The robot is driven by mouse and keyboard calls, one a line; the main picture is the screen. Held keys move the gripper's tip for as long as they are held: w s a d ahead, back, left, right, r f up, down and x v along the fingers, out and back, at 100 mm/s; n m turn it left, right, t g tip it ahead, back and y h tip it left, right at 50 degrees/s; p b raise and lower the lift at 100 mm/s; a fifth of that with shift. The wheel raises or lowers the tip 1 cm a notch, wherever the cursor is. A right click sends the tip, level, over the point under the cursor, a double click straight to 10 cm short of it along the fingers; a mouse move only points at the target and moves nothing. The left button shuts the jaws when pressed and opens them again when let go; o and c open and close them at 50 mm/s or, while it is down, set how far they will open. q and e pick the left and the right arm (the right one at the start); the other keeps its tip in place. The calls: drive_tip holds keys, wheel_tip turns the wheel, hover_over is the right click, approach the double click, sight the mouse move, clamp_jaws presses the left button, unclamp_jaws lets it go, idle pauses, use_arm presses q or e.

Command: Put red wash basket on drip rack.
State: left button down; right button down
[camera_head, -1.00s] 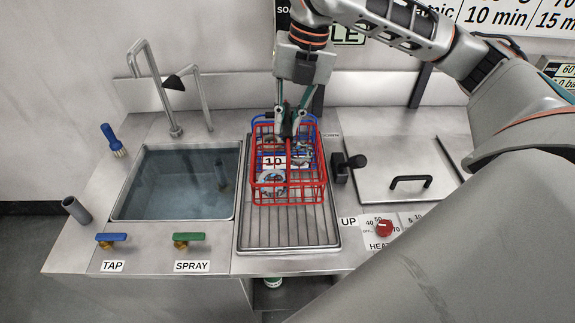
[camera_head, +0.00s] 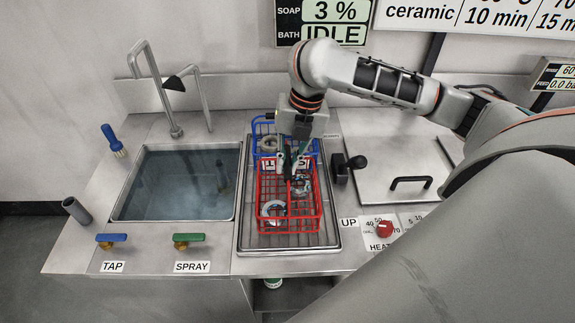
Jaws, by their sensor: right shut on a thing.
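The red wash basket (camera_head: 289,230) is a wire basket with several ring-like parts inside. It is over the front half of the drip rack (camera_head: 247,222), a ribbed metal tray between sink and bath lid. My right gripper (camera_head: 291,168) is shut on the red basket, near its top at the rear. The basket looks upright and low; whether its bottom touches the rack I cannot tell. A blue basket (camera_head: 260,131) is on the rear of the rack, partly hidden behind my gripper and the red basket. My left gripper is out of view.
The water-filled sink (camera_head: 180,185) with tall faucets lies left of the rack. A black-knobbed lever (camera_head: 342,172) stands close to the rack's right edge, beside the closed bath lid (camera_head: 385,190). Blue tap handle (camera_head: 111,237) and green spray handle (camera_head: 188,237) are at the front.

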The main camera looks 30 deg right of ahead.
drive_tip(key=shift+f, duration=0.6)
drive_tip(key=c, duration=2)
unclamp_jaws()
drive_tip(key=shift+f, duration=0.1)
drive_tip(key=shift+c, duration=0.2)
wheel_tip(320, 180, up, 12)
drive_tip(key=s+d, duration=0.1)
drive_tip(key=d, duration=0.1)
drive_tip(key=shift+s, duration=0.15)
drive_tip(key=shift+s, duration=0.1)
